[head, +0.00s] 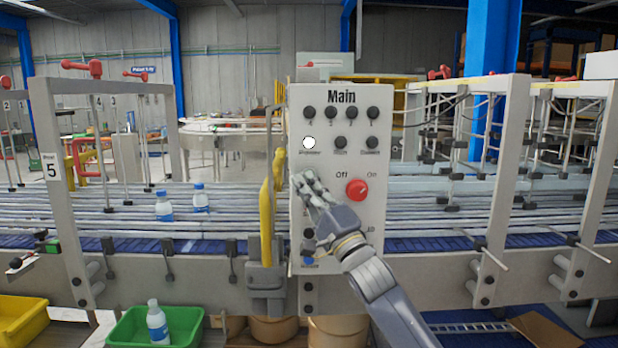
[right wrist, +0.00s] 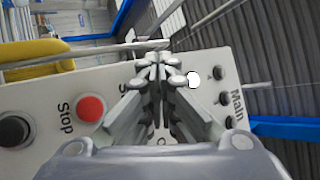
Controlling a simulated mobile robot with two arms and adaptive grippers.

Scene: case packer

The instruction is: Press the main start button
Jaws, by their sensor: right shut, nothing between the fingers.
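The control panel (head: 335,125), marked "Main", stands upright in the middle of the head view. It has several black buttons, a white round button (head: 309,142) and a red knob (head: 357,190) between "Off" and "On". My right gripper (head: 305,183) is shut and empty in front of the panel's left part, below the white button. In the right wrist view its fingertips (right wrist: 158,70) hide part of the panel, including most of a label starting with "S". A red button (right wrist: 90,108) marked "Stop" shows beside the fingers. I cannot tell whether the fingertips touch the panel. My left gripper is out of view.
A yellow post (head: 267,222) stands close to the panel's left edge. Behind is a conveyor (head: 235,222) with two bottles. A green crate (head: 190,322) holding a bottle is below. Grey frames (head: 505,180) stand at both sides.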

